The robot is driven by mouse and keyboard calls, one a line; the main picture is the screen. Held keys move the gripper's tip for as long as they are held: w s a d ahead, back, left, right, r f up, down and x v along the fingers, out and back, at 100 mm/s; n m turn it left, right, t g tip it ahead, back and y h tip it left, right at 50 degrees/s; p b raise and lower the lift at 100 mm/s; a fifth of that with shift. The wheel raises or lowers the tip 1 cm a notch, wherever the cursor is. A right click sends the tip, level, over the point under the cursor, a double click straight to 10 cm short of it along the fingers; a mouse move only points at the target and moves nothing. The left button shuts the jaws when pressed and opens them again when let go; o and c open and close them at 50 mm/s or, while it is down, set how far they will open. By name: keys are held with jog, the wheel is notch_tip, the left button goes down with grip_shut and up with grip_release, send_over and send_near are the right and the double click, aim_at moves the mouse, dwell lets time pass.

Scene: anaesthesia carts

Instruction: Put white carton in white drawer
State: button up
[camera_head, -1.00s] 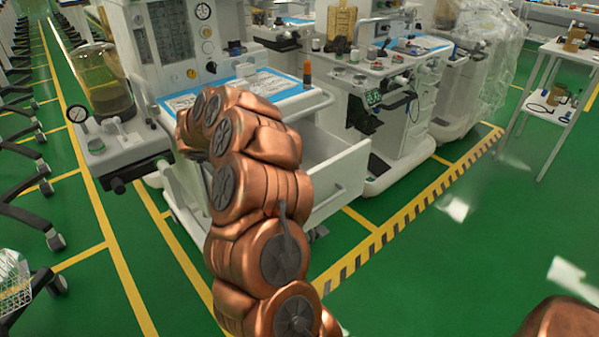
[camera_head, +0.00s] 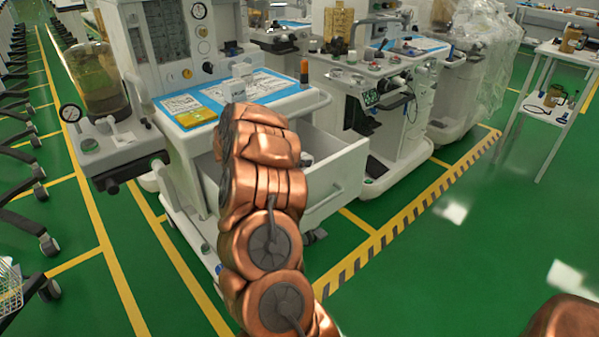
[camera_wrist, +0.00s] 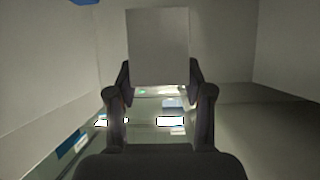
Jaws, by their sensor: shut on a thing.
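The white carton (camera_wrist: 158,47) shows in the wrist view as a pale upright box. My gripper (camera_wrist: 160,82) is shut on its lower part, with one dark finger at each side. The white drawer (camera_head: 338,184) stands pulled open at the front of the nearest cart in the head view. In the wrist view, pale walls surround the gripper and carton, which looks like the drawer's inside. In the head view my copper arm reaches over the drawer's left part and hides the gripper and carton. I cannot tell whether the carton touches the drawer floor.
A second cart (camera_head: 400,120) stands close to the right of the drawer. Green floor lies open at the right front.

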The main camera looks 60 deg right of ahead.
jog(key=shift+f+b, duration=0.45)
jog(key=shift+f, duration=1.55)
jog(key=shift+f+p, duration=0.35)
jog(key=shift+f, duration=0.25)
jog(key=o, duration=1.2)
jog(key=shift+r+b, duration=0.4)
jog(key=shift+r, duration=0.15)
jog(key=p+v, duration=0.2)
jog(key=v, duration=1)
jog(key=shift+r, duration=0.1)
